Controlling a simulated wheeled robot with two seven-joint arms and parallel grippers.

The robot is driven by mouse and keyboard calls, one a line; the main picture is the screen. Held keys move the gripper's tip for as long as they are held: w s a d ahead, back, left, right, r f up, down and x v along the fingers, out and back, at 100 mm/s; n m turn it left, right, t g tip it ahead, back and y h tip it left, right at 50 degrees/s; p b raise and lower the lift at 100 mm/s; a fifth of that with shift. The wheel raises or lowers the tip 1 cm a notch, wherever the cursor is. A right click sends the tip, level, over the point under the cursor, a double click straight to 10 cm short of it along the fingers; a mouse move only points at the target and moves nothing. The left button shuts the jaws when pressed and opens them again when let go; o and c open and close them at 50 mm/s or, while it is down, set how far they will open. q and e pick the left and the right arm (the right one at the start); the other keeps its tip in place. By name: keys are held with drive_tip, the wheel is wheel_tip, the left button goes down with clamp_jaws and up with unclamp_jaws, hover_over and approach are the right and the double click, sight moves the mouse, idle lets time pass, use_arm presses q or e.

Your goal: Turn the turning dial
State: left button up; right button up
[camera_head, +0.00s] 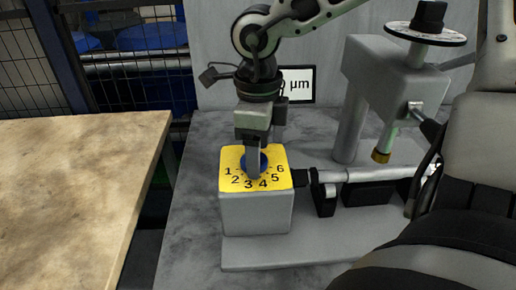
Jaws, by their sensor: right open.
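The plate tops a grey block (255,212) on the machine's base. My right gripper (253,164) points down right at the knob, with its jaws open. One finger shows in front of the knob and covers its middle. The other finger is hidden, and I cannot tell whether either finger touches the knob. My left gripper is not in view.
A grey grinder stand (391,80) with a numbered disc on top stands at the right. A horizontal shaft (352,175) runs right from the block. A µm display (296,85) is behind the gripper. A bare tan table (70,185) is at the left, across a gap.

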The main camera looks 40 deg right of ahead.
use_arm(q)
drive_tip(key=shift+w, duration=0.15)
use_arm(e)
drive_tip(key=shift+f, duration=0.2)
drive_tip(key=c, duration=1)
drive_tip(key=shift+o, duration=0.2)
drive_tip(key=m+b, duration=0.1)
drive_tip(key=b, duration=0.2)
drive_tip(key=shift+f+m, duration=0.2)
drive_tip(key=shift+m, duration=0.1)
drive_tip(key=m+b, duration=0.3)
drive_tip(key=shift+a+r+b, duration=0.1)
drive_tip(key=shift+b, duration=0.2)
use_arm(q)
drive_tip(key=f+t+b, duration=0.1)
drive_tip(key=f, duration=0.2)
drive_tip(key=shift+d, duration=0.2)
use_arm(e)
drive_tip(key=shift+r+m, duration=0.1)
drive_tip(key=shift+m, duration=0.5)
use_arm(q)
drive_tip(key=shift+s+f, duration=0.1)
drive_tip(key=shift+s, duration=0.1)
use_arm(e)
drive_tip(key=shift+r, duration=0.1)
drive_tip(key=o, duration=1)
drive_tip(key=shift+c, duration=0.2)
